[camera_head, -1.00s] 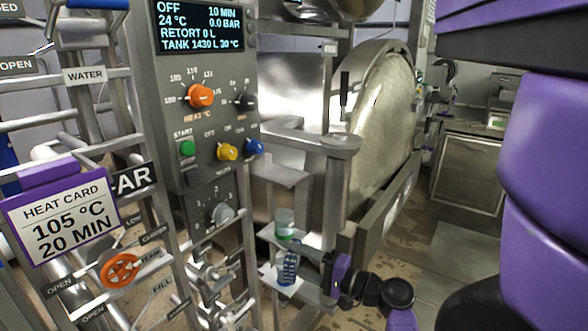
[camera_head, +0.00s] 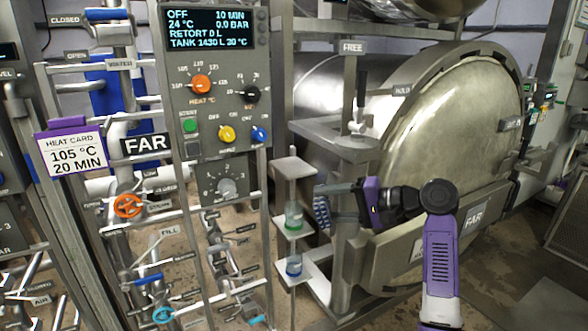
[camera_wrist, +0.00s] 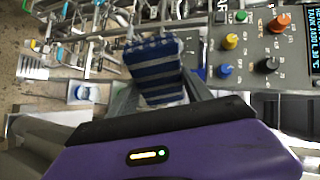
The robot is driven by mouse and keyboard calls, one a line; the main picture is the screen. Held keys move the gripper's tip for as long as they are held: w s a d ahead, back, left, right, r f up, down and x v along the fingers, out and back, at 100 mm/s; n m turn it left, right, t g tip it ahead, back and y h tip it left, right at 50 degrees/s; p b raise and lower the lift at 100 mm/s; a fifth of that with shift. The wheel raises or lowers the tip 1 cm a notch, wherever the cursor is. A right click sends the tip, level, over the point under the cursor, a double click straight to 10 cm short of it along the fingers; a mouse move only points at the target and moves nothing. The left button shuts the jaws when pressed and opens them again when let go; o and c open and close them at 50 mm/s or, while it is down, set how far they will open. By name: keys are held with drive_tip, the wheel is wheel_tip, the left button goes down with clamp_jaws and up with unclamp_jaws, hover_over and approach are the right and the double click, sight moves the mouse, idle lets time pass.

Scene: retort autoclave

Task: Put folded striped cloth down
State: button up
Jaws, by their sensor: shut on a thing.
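The folded striped cloth (camera_wrist: 155,70), blue with pale stripes, is held at the end of my gripper in the wrist view. In the head view the cloth (camera_head: 321,212) hangs beside the small shelf stand. My gripper (camera_head: 338,192) is shut on the cloth, left of my purple wrist.
A small stand has a bare top plate (camera_head: 294,168), a green-banded jar (camera_head: 293,214) on the middle shelf and a blue-banded jar (camera_head: 293,265) on the lower one. The control panel (camera_head: 217,100) and pipes stand left. The round retort door (camera_head: 455,130) is behind my arm.

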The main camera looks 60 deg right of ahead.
drive_tip(key=w+a+r+n+g+y, duration=0.2)
drive_tip(key=w+r+n+g, duration=0.25)
drive_tip(key=r, duration=0.25)
wheel_tip(320, 180, up, 4)
drive_tip(key=n+g+h+b, duration=0.3)
drive_tip(key=n+g+h, duration=0.2)
drive_tip(key=g+h, duration=0.1)
hover_over(329, 201)
drive_tip(key=shift+d+r, duration=0.15)
drive_tip(key=shift+d, duration=0.05)
